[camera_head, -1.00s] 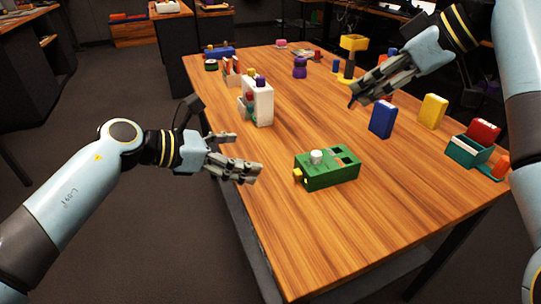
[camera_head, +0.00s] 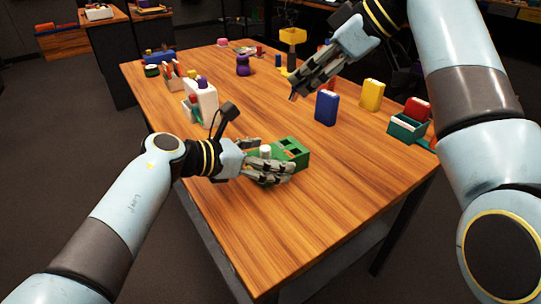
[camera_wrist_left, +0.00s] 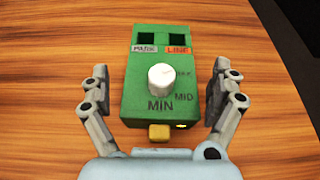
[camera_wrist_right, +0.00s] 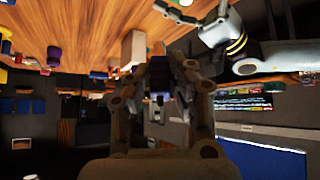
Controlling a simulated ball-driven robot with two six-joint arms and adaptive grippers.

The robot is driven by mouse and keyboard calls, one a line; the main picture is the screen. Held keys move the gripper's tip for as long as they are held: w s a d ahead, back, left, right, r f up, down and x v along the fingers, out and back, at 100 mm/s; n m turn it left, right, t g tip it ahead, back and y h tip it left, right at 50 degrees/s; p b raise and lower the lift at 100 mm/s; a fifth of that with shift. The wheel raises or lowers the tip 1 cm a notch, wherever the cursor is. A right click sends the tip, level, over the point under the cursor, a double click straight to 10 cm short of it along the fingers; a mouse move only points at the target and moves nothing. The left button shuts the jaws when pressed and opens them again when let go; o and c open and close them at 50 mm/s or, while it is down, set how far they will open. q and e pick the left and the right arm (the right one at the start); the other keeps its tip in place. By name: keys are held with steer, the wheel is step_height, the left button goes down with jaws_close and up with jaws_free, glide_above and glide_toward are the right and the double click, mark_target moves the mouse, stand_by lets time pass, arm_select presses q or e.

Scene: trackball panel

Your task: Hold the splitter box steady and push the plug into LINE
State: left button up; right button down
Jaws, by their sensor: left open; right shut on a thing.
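The green splitter box (camera_wrist_left: 139,98) lies on the table, with a white knob (camera_wrist_left: 161,77), a yellow part at its near end and two dark sockets at its far end. The LINE socket (camera_wrist_left: 179,38) is the right one in the left wrist view; the left is labelled PARK. In the head view the box (camera_head: 294,149) is partly hidden by my left gripper (camera_head: 272,157). That gripper is open, one finger on each side of the box, with gaps showing. My right gripper (camera_head: 294,96) is shut above the table, farther back. The plug (camera_wrist_right: 158,98) it holds is dark and mostly hidden.
A blue box (camera_head: 326,107) and a yellow box (camera_head: 371,95) stand right of the splitter box. A teal container (camera_head: 406,128) with a red item is at the right edge. The near table is clear.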

mark_target(294, 95)
arm_select(q)
steer(key=shift+w+d+f, duration=0.15)
steer(key=shift+w+d, duration=0.1)
steer(key=shift+d, duration=0.1)
steer(key=c, duration=1.3)
steer(key=shift+o, duration=0.2)
arm_select(e)
step_height(294, 95, down, 9)
steer(key=s+n+g+h, duration=0.1)
steer(key=n+g+h, duration=0.1)
steer(key=n+g, duration=0.55)
steer(key=r+n, duration=0.1)
steer(key=w+r+n+t+h, duration=0.1)
steer(key=r, duration=0.1)
steer(key=w+r+n+h, duration=0.1)
steer(key=r, duration=0.1)
steer(key=shift+a+t, duration=0.2)
steer(key=shift+t, duration=0.15)
